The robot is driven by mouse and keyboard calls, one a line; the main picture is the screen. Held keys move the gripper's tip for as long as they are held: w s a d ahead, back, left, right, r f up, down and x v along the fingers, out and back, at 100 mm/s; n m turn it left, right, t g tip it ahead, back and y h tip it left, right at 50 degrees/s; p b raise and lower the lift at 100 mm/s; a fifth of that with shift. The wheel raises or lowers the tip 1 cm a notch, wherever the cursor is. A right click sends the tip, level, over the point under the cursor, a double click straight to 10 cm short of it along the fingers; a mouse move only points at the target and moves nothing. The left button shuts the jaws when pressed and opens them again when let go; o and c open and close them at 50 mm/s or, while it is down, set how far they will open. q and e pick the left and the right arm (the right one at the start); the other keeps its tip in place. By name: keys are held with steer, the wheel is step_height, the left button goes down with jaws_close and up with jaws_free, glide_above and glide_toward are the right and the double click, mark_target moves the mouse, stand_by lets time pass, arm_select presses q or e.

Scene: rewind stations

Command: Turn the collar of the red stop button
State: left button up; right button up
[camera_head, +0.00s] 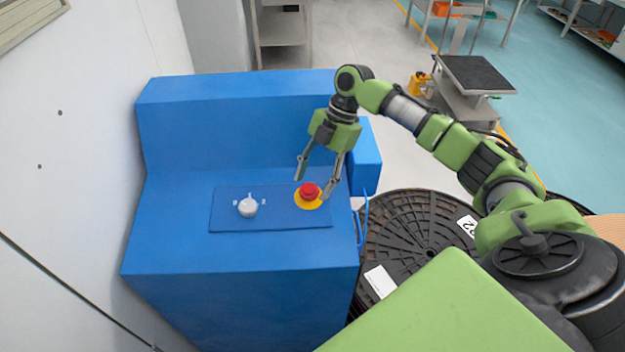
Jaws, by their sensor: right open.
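The red stop button (310,190) sits on a yellow collar (308,202) at the right part of a blue panel (285,223) on the blue machine. My right gripper (313,188) hangs over the button from behind, pointing down. Its two fingers are spread, one to the left and one to the right of the button. The fingers are empty, and I cannot tell whether either touches the collar. My left gripper is not in view.
A white knob (247,207) stands on the same panel to the left of the button. The blue machine (240,300) has a raised back. A large black reel (415,232) lies to its right. A white wall (60,150) is close on the left.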

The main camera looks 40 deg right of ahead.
steer(key=shift+a+f, duration=0.25)
steer(key=shift+f, duration=0.35)
steer(key=c, duration=1.1)
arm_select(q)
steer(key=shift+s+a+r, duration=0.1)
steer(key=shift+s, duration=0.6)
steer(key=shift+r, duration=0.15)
arm_select(e)
steer(key=m+p, duration=0.1)
steer(key=m+t+p, duration=0.1)
steer(key=m+p, duration=0.1)
steer(key=shift+s+r, duration=0.2)
steer(key=shift+s, duration=0.05)
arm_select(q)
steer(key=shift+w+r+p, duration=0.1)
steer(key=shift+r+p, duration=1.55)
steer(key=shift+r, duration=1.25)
arm_select(e)
steer(key=shift+s+f+m+t, duration=0.1)
steer(key=shift+m+t, duration=1.1)
steer(key=shift+m, duration=0.9)
